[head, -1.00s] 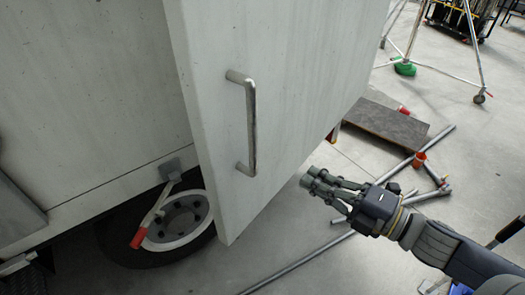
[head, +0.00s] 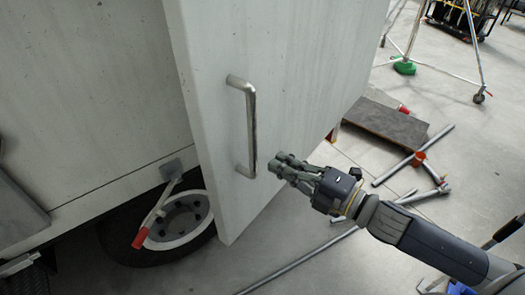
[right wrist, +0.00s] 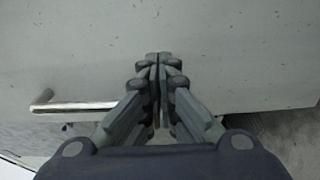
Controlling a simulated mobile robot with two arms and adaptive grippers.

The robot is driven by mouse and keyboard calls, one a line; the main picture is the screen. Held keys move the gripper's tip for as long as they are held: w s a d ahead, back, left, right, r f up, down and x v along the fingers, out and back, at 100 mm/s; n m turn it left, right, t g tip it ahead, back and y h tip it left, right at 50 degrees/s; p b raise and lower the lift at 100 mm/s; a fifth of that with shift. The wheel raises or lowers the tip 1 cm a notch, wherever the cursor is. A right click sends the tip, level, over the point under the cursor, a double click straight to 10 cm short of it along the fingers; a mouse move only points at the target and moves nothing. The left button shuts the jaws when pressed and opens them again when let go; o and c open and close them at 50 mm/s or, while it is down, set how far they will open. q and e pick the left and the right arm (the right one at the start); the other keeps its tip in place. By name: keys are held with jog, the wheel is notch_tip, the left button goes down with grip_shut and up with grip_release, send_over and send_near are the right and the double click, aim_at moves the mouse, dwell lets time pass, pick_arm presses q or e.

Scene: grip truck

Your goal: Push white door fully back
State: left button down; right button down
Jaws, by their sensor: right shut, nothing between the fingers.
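The white door (head: 300,80) stands open from the truck's side in the head view, its lower corner near the wheel. A metal bar handle (head: 251,125) is fixed upright on its face. My right gripper (head: 281,163) is shut and empty, just right of the handle's lower end, at or very near the door face. Whether it touches the door I cannot tell. In the right wrist view the closed fingers (right wrist: 159,65) point at the door surface (right wrist: 240,60), with the handle (right wrist: 75,107) to their left. My left gripper is not in view.
The truck's side panel (head: 80,90) and wheel (head: 180,222) are left of the door; a red-tipped lever (head: 155,215) hangs before the wheel. On the floor to the right lie a dark board (head: 385,124) and metal poles (head: 415,157). A green-footed stand (head: 404,67) is farther back.

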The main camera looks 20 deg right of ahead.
aim_at(262, 154)
jog(key=p+x, duration=0.2)
jog(key=x, duration=0.3)
jog(key=shift+w+a, duration=0.25)
jog(key=shift+w, duration=0.05)
jog(key=w+a+m+t+h+b, duration=0.1)
jog(key=w+a+h, duration=0.1)
jog(key=w+a, duration=0.6)
jog(key=w, duration=0.3)
jog(key=shift+w+a+m, duration=0.4)
jog(key=shift+s, duration=0.1)
